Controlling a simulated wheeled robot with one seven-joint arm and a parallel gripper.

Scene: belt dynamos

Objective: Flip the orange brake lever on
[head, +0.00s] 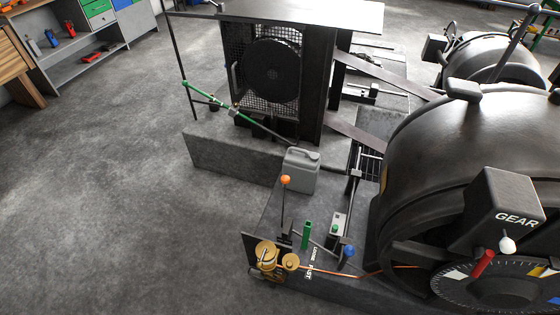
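The orange brake lever (285,181) is a thin dark rod with an orange ball on top. It stands nearly upright near the front left of the machine's base, just left of a grey jerrycan. Its lower end is near a green block and brass parts, and its pivot is hard to make out. My gripper is not in the head view.
The grey jerrycan (301,170) stands close behind the lever. A brass fitting (266,255), a green block (306,235) and a blue knob (348,251) are near its foot. A large dark drum (440,150) fills the right. Open concrete floor (110,200) lies left.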

